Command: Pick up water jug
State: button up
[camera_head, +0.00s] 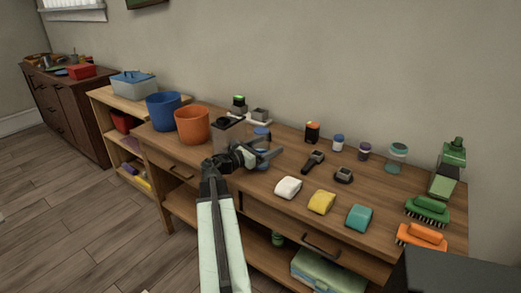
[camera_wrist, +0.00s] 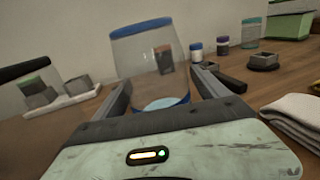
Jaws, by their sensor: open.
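A clear jug (camera_wrist: 147,52) with a blue rim and a blue base stands upright on the wooden workbench (camera_head: 290,150). In the head view the jug (camera_head: 262,134) is partly hidden behind my gripper. My gripper (camera_head: 268,158) is open at bench height, pointing at the jug. In the wrist view its two fingers (camera_wrist: 163,88) reach along either side of the jug's lower part, with the jug between or just beyond them. I cannot tell whether either finger touches it.
A clear container with a dark rim (camera_head: 228,132) stands left of my gripper, beside an orange bucket (camera_head: 192,125) and a blue bucket (camera_head: 163,110). Folded white (camera_head: 288,187), yellow (camera_head: 321,202) and teal (camera_head: 359,218) cloths lie along the front. Small jars (camera_head: 338,142) stand behind, to the right.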

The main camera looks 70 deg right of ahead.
aim_at(267, 128)
jog(key=c, duration=1.7)
notch_tip(267, 128, up, 10)
jog(key=p, duration=1)
jog(key=shift+r, duration=0.1)
